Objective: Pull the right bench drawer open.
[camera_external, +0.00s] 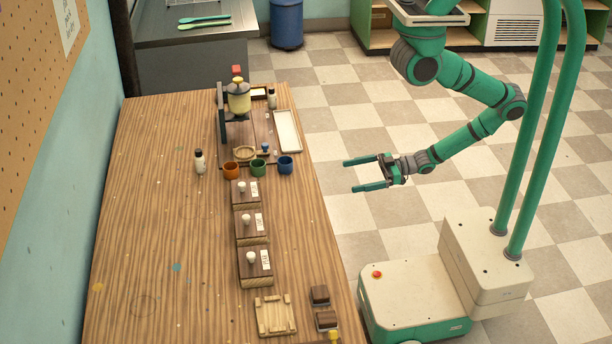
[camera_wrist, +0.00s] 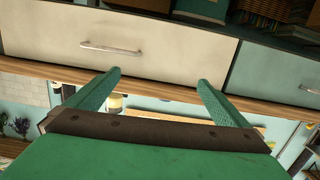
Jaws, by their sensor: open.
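My gripper (camera_external: 349,176) is open and empty, its fingers pointing left toward the bench's long right side with a gap of floor between. In the wrist view my gripper (camera_wrist: 159,77) has both fingers spread before the drawer fronts. This view looks upside down. A cream drawer (camera_wrist: 165,35) with a metal bar handle (camera_wrist: 110,48) fills the upper left and middle, and it looks shut. A pale green drawer (camera_wrist: 275,75) is at the right, with part of a handle (camera_wrist: 308,85) at the edge. The fingers touch neither handle. The drawer fronts are hidden in the external view.
The wooden bench top (camera_external: 150,230) carries wooden blocks with white knobs (camera_external: 248,224), small cups (camera_external: 258,167), a dispenser (camera_external: 238,97) and a white tray (camera_external: 287,131). My base stands to its right. Tiled floor between the bench and my arm is clear.

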